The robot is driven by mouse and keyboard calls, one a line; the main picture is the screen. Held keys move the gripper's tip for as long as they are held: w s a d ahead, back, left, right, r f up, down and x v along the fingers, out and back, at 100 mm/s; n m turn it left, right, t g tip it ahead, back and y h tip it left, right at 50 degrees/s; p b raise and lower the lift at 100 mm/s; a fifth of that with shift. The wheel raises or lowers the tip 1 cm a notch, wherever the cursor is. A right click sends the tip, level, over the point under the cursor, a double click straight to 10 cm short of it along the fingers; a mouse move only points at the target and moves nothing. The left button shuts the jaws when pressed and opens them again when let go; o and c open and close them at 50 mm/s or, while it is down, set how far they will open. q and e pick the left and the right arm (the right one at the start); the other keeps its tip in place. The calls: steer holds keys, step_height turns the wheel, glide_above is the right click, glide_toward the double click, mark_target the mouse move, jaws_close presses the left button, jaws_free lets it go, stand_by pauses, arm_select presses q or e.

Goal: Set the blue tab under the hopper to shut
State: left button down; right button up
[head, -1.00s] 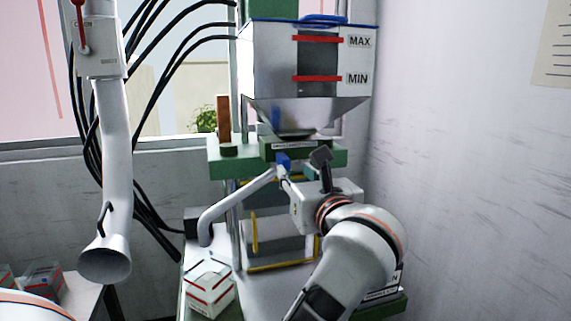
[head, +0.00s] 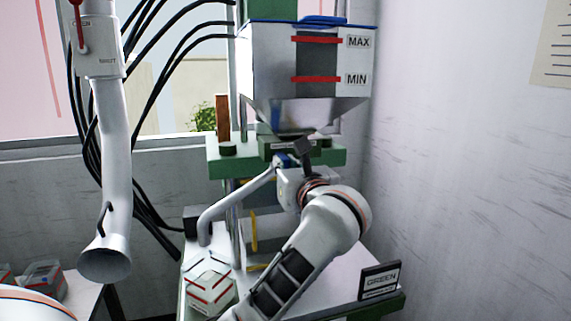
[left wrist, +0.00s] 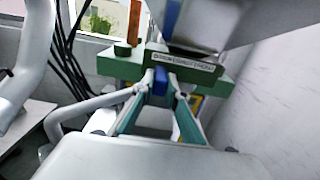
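The blue tab (head: 281,160) sits under the hopper (head: 270,75), just below a dark labelled plate (head: 290,145) on the green frame. In the left wrist view the tab (left wrist: 160,81) hangs between the two fingertips of my left gripper (left wrist: 162,79). The fingers stand apart on either side of it; a narrow gap seems to show, and I cannot tell whether either finger touches. In the head view my left gripper (head: 280,165) is at the tab, partly hidden by its own wrist. The plate's lettering is too small to read. My right gripper is out of view.
A bent pale pipe (head: 228,198) runs up close to the left of my left gripper. The green crossbar (head: 222,168) lies just behind it. A wall (head: 470,170) closes the right side.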

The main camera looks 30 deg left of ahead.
arm_select(q)
steer(key=w+d, duration=0.2)
steer(key=w, duration=0.1)
steer(key=shift+d+b, duration=0.25)
steer(key=shift+b, duration=0.05)
steer(key=c, duration=2)
jaws_free()
steer(key=shift+d, duration=0.1)
steer(key=v, duration=0.7)
steer(key=shift+s+d, duration=0.1)
steer(key=shift+s, duration=0.1)
